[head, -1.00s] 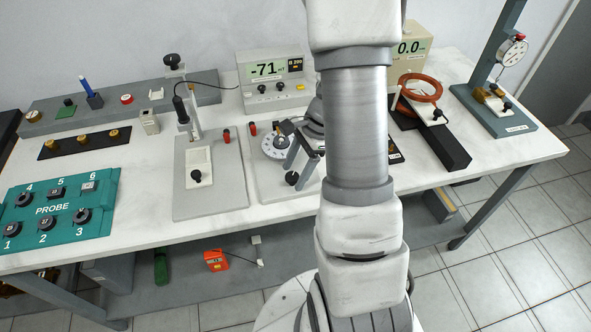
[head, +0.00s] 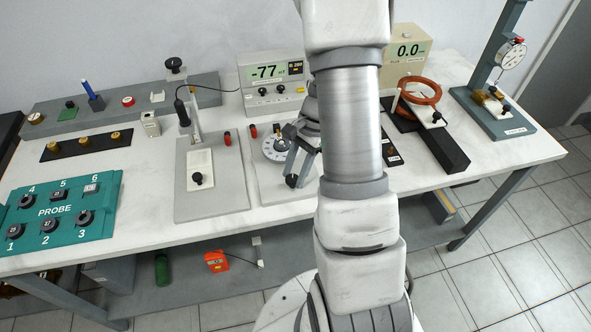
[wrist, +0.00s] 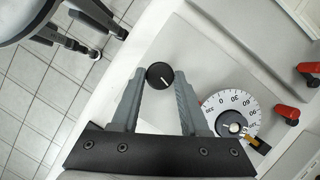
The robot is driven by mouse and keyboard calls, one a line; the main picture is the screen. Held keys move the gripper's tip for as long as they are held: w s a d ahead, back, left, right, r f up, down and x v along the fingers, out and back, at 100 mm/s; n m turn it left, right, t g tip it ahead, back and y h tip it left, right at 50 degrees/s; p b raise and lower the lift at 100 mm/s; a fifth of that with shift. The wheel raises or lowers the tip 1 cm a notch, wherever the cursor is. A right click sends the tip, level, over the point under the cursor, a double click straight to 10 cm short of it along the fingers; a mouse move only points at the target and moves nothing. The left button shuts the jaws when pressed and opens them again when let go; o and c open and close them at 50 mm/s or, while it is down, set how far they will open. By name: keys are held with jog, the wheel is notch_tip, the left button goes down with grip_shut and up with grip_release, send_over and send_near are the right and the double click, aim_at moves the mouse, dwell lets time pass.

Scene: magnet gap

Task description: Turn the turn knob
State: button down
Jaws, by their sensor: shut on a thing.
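The turn knob is a round black knob (wrist: 160,75) with a white pointer line, at the front of a grey plate. In the wrist view my gripper (wrist: 160,78) has a finger on either side of it, shut on the knob. In the head view the knob (head: 291,181) shows at the fingertips, left of my arm. A white graduated dial (wrist: 231,114) sits on the same plate, with a small dark part at its centre; it also shows in the head view (head: 275,148). My arm hides the right part of the plate in the head view.
Two red-capped posts (wrist: 290,114) stand beyond the dial. A meter (head: 272,78) at the back reads -77. Left is another grey plate with a black knob (head: 197,179); right is a copper coil (head: 420,91). The table's front edge runs close to the turn knob.

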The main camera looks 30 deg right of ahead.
jog(key=shift+c, duration=2.1)
grip_release()
jog(key=p+v, duration=0.2)
jog(key=v, duration=1.5)
jog(key=shift+d+r, duration=0.2)
jog(key=shift+w, duration=0.2)
jog(key=s+a+r+n+t+h+p, duration=0.1)
jog(key=s+a+r+n+t+h, duration=0.1)
jog(key=s+a+r+n, duration=0.4)
jog(key=s+a+r+n+t+h+p, duration=0.1)
jog(key=s+a+r+n+t+h, duration=0.1)
jog(key=s+a+r+n+t, duration=0.2)
jog(key=s+a+r+n, duration=0.3)
jog(key=s+a+n, duration=0.1)
jog(key=a, duration=0.4)
jog(key=shift+s+r+n+t, duration=0.15)
jog(key=shift+r+n+t, duration=0.2)
jog(key=shift+n, duration=0.25)
